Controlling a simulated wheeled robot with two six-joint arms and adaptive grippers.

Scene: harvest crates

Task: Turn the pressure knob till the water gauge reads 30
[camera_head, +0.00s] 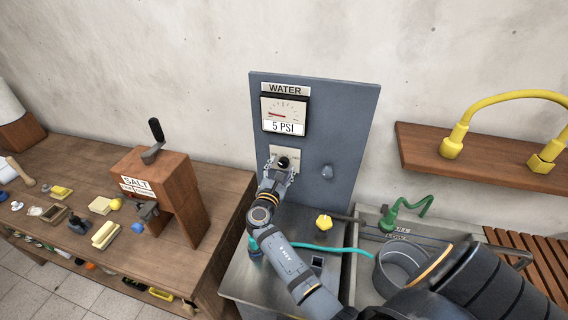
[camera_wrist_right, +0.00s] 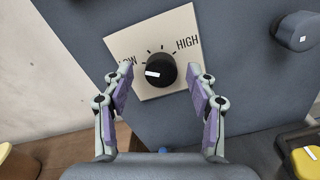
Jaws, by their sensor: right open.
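The water gauge (camera_head: 284,110) is on the upright grey panel (camera_head: 345,120), under a WATER label. Its needle points left and its display reads 5 PSI. The black pressure knob (camera_wrist_right: 155,70) sits on a cream plate (camera_wrist_right: 182,35) marked LOW and HIGH; its white mark points left, toward the LOW side. In the head view the knob (camera_head: 283,162) is below the gauge. My right gripper (camera_wrist_right: 159,92) is open, with one finger either side of the knob and a gap visible on both sides. It also shows in the head view (camera_head: 281,171). My left gripper is not seen.
A second dark grey knob (camera_wrist_right: 298,31) is on the panel to the right. A wooden SALT box (camera_head: 165,190) stands on the bench at left. A sink with a grey pot (camera_head: 402,268) and green hose is at right, below a shelf (camera_head: 480,163) with a yellow pipe.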

